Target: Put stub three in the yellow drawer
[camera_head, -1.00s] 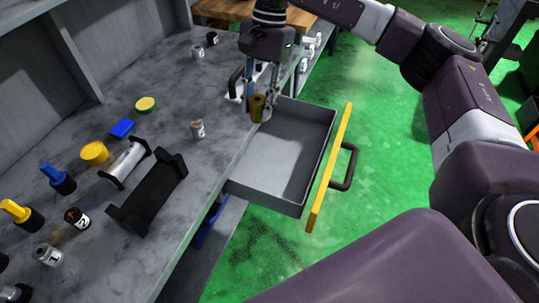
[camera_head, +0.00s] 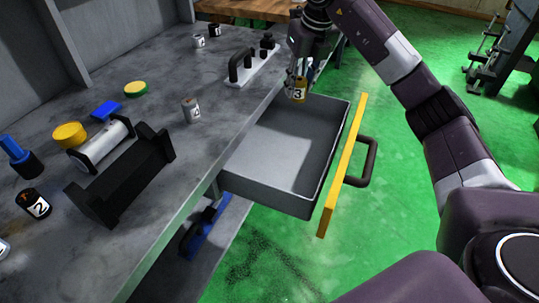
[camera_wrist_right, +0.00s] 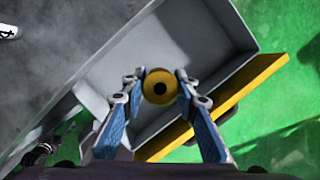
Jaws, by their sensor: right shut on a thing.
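The right wrist view shows the round yellow top of the stub (camera_wrist_right: 158,86) between the two fingers (camera_wrist_right: 157,92), with the drawer floor below. The yellow drawer (camera_head: 355,150) is pulled out from under the bench; its inside is grey and looks empty. Its yellow front with a black handle also shows in the right wrist view (camera_wrist_right: 235,95). My left gripper is not in view.
The grey bench (camera_head: 190,150) holds a white stub (camera_head: 190,110), a black cradle (camera_head: 130,175), a stub marked 2 (camera_head: 33,204), yellow and blue pieces, and a white block with black handles (camera_head: 250,67).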

